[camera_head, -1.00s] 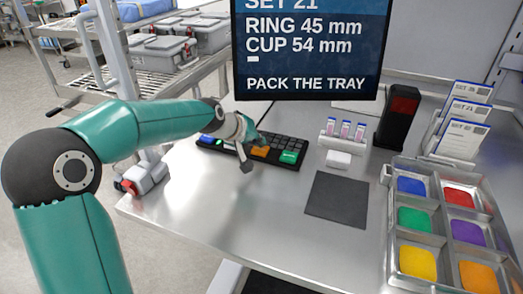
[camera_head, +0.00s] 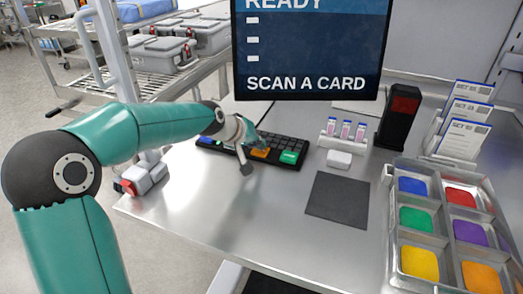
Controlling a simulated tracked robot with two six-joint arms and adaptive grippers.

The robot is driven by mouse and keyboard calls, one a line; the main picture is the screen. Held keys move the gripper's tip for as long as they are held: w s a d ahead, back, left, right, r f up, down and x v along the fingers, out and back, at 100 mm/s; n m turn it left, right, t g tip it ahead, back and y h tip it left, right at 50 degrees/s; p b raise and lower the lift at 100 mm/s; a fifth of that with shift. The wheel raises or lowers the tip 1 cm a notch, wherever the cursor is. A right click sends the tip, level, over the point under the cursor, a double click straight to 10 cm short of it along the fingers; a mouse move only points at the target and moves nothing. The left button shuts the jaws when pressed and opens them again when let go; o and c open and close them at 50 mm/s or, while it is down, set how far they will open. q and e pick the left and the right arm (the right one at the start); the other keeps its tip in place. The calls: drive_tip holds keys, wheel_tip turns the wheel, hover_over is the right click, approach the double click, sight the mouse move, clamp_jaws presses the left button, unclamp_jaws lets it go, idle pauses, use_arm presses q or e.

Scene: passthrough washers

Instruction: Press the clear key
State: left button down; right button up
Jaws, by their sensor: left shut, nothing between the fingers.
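A black keypad (camera_head: 272,144) lies on the steel table below the screen. It has an orange key (camera_head: 259,153) and a green key (camera_head: 290,157) at its front edge, and a blue key near its left end; I cannot read which is the clear key. My left gripper (camera_head: 246,168) is shut and empty, at the keypad's front beside the orange key. Whether it touches a key I cannot tell. The screen (camera_head: 310,50) reads "READY" and "SCAN A CARD". My right gripper is not in view.
A rack with vials (camera_head: 344,132), a small white block (camera_head: 339,159) and a dark mat (camera_head: 338,199) are right of the keypad. A black scanner-like device (camera_head: 398,117), a card stand (camera_head: 463,128) and a tray of coloured compartments (camera_head: 445,233) are farther right. The front left table is clear.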

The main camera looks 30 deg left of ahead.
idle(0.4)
use_arm(q)
drive_tip(key=shift+r+p, duration=0.75)
drive_tip(key=shift+r, duration=0.1)
drive_tip(key=shift+r+p, duration=2.05)
drive_tip(key=shift+r, duration=0.45)
